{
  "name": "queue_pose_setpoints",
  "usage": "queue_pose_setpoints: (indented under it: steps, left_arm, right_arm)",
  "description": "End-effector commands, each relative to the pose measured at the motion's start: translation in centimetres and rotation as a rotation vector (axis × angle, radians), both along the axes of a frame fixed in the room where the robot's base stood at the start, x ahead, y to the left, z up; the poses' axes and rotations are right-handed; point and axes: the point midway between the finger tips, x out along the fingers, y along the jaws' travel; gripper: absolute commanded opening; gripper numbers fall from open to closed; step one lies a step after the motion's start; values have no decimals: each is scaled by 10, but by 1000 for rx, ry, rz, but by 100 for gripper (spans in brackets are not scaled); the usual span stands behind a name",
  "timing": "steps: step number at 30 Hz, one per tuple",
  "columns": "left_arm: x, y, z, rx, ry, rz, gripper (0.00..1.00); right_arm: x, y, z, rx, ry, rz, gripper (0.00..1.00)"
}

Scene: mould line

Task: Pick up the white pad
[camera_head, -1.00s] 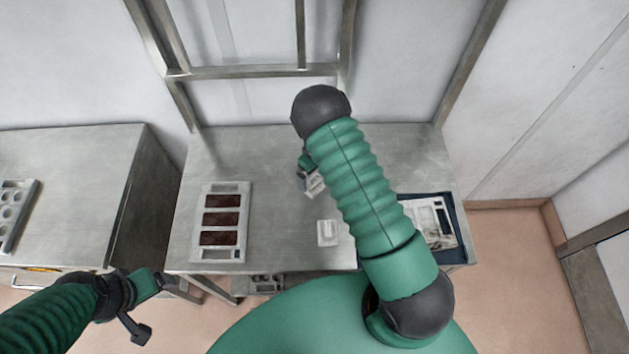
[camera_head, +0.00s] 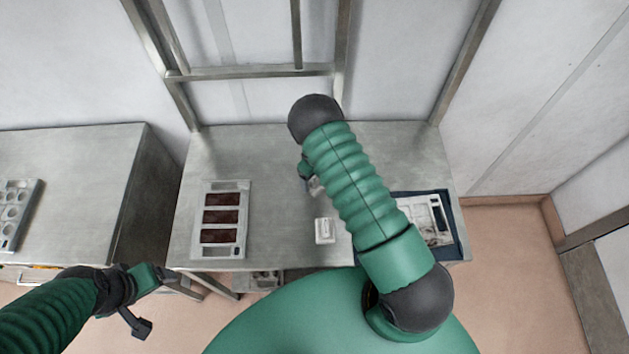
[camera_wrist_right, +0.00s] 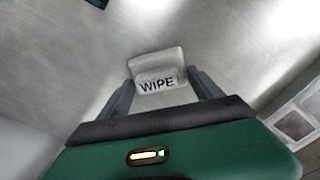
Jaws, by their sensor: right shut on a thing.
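The white pad (camera_wrist_right: 158,66), a small rounded block marked "WIPE", sits between the two fingers of my right gripper (camera_wrist_right: 162,88) in the right wrist view. The fingers are shut on its sides. In the head view only a small pale bit of it (camera_head: 314,187) shows, beside my right gripper (camera_head: 306,172) and mostly behind my green arm. I cannot tell whether the pad touches the table. My left gripper (camera_head: 144,300) is open and empty, left of the table's front edge.
The steel table (camera_head: 275,180) holds a white tray with brown-filled compartments (camera_head: 242,222) at left, a small white block (camera_head: 325,231) near the front and a pale tray on a dark blue mat (camera_head: 449,212) at right. A grey holed rack (camera_head: 30,205) is on the left bench.

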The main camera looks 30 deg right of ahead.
Motion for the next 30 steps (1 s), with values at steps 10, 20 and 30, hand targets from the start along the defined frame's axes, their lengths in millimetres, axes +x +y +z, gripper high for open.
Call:
queue_pose_setpoints:
  steps: [10,20,30]
  left_arm:
    - [0,0,-9,0,0,1,77]
    - [0,0,-35,0,0,1,77]
    - [0,0,-35,0,0,0,77]
  right_arm:
    - [1,2,14,-2,0,2,34]
    - [0,0,86,0,-2,2,34]
    - [0,0,100,-1,3,1,34]
